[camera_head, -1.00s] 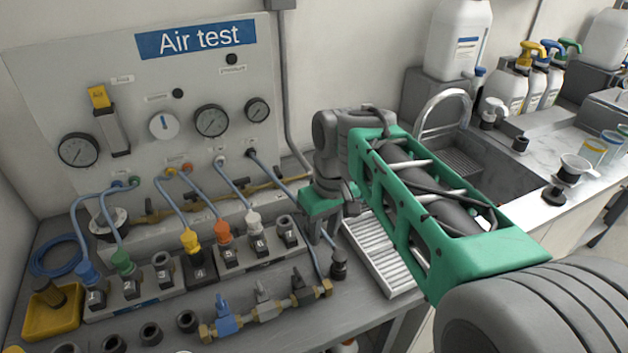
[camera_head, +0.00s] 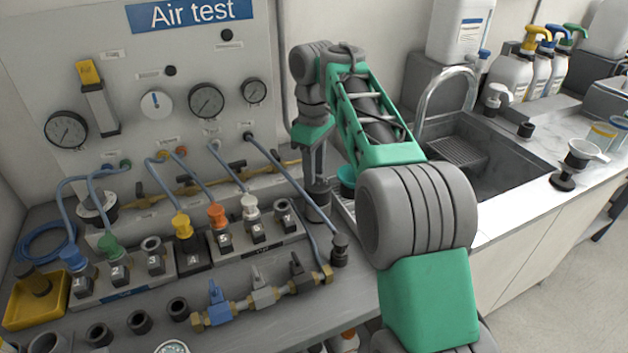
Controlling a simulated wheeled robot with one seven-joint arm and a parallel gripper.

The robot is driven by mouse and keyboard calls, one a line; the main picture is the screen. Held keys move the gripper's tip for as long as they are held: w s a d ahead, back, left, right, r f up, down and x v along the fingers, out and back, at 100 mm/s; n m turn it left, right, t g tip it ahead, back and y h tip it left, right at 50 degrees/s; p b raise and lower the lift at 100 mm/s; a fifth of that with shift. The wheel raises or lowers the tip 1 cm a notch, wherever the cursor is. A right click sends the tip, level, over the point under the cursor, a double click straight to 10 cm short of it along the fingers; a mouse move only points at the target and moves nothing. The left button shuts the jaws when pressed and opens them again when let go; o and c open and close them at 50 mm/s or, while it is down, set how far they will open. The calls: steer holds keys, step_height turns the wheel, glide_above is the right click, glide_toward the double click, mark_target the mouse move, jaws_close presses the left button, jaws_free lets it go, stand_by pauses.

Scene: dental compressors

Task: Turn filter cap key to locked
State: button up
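My gripper (camera_head: 317,184) points down at the right end of the bench, in front of the air test panel. Its fingers are small and dark, and their gap cannot be made out. A dark grey cylindrical part (camera_head: 318,208) stands directly below it, at or touching the fingertips; whether it is held cannot be told. It may be the filter cap, but no key or lock marking can be read. A teal round part (camera_head: 347,176) shows just right of the gripper, partly hidden by my arm.
The air test panel (camera_head: 105,40) with gauges stands behind. Hoses run to a row of numbered fittings (camera_head: 194,258) left of the gripper. A valve manifold (camera_head: 262,297) and a black hose fitting (camera_head: 339,250) lie in front. A sink (camera_head: 480,150) is to the right.

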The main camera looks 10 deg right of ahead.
steer(key=shift+f, duration=0.1)
jaws_close()
stand_by(0.6)
